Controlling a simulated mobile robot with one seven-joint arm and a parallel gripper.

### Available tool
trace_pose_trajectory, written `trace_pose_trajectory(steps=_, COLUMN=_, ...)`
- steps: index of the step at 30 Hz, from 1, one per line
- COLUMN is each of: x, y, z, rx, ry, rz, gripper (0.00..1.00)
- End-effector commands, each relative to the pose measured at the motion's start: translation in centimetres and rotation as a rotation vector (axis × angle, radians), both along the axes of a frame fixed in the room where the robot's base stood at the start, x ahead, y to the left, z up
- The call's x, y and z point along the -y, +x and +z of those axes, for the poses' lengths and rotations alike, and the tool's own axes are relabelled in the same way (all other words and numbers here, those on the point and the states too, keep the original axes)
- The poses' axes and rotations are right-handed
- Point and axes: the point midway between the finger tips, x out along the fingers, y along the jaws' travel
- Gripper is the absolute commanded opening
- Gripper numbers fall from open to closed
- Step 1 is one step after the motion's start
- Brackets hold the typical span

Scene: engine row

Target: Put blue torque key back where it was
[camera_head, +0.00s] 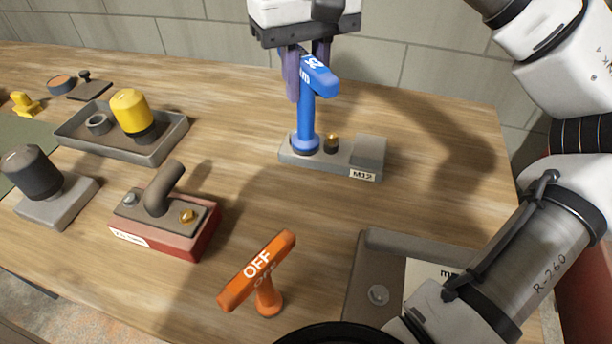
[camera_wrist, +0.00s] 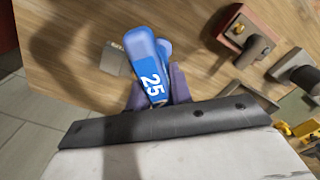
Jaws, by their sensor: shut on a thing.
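The blue torque key (camera_head: 306,112) has a T-shaped handle and stands upright. Its lower end is at the left part of a grey base (camera_head: 335,160) labelled M12; I cannot tell whether it is fully seated. My gripper (camera_head: 307,75) is above the base, its purple fingers shut on the key's handle. In the wrist view the blue handle marked 25 (camera_wrist: 150,68) sits between the fingers (camera_wrist: 158,92), and part of the grey base (camera_wrist: 115,60) shows behind it.
An orange OFF handle (camera_head: 262,275) stands at the front. A red block with a dark lever (camera_head: 165,222) and a grey tray with a yellow-capped part (camera_head: 132,112) are at left. A grey tray (camera_head: 375,270) lies front right, partly behind my arm. Wood is clear around the base.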

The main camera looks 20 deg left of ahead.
Motion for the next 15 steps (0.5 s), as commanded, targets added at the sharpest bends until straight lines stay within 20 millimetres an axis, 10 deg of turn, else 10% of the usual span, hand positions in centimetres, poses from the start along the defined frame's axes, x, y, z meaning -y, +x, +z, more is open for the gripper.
trace_pose_trajectory(steps=15, x=0.0, y=0.0, z=-10.9, rx=0.000, ry=0.000, rz=-0.003, gripper=0.00)
